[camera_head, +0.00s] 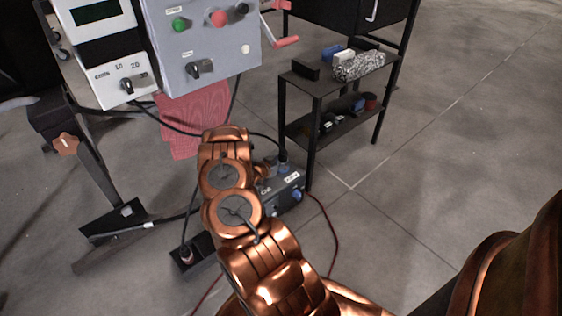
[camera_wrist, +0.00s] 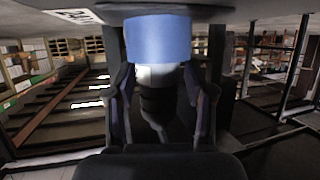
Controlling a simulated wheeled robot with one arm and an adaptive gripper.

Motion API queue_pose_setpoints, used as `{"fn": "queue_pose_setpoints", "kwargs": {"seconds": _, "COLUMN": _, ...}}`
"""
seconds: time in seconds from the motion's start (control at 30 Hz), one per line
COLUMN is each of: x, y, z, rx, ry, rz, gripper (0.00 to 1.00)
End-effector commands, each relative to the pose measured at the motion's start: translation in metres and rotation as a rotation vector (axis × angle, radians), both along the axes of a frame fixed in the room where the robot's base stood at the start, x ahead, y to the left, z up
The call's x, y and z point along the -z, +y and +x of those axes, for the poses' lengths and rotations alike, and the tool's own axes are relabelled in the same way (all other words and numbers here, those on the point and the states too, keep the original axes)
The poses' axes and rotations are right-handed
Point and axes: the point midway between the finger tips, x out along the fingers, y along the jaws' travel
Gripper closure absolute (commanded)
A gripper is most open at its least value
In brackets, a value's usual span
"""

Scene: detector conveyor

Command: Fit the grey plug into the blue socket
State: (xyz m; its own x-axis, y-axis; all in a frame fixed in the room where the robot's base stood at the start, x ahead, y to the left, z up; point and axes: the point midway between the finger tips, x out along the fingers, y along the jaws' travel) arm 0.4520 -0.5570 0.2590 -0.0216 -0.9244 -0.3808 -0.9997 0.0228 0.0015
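In the wrist view, the two dark fingers of my gripper (camera_wrist: 161,78) close on both sides of the grey plug (camera_wrist: 160,76), whose dark cable hangs below it. The plug's light end meets the lower rim of the blue socket (camera_wrist: 158,39) in the picture. How deep it sits inside cannot be told. In the head view, my copper arm reaches to a grey box (camera_head: 267,203) with labels and blue fittings. My fingers and the plug are hidden or too small to make out there.
A black shelf (camera_head: 316,88) with small items stands just behind the box. A control panel (camera_head: 205,45) and a dark stand with cables are at the upper left. A red cable (camera_head: 334,235) lies on the floor to the right. Open floor is at the right.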

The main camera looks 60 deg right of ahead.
Motion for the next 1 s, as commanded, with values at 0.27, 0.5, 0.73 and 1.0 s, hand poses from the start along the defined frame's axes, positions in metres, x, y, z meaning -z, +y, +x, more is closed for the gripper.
{"fn": "queue_pose_setpoints", "kwargs": {"seconds": 0.27, "x": 0.0, "y": 0.0, "z": 0.0, "rx": 0.0, "ry": 0.0, "rz": 0.001, "gripper": 0.27}}
{"fn": "queue_pose_setpoints", "kwargs": {"seconds": 0.5, "x": 0.0, "y": 0.003, "z": 0.0, "rx": 0.0, "ry": 0.001, "rz": 0.002, "gripper": 0.27}}
{"fn": "queue_pose_setpoints", "kwargs": {"seconds": 0.73, "x": -0.009, "y": 0.025, "z": 0.001, "rx": -0.002, "ry": -0.001, "rz": 0.004, "gripper": 0.27}}
{"fn": "queue_pose_setpoints", "kwargs": {"seconds": 1.0, "x": -0.027, "y": 0.069, "z": 0.002, "rx": -0.001, "ry": 0.0, "rz": 0.004, "gripper": 0.27}}
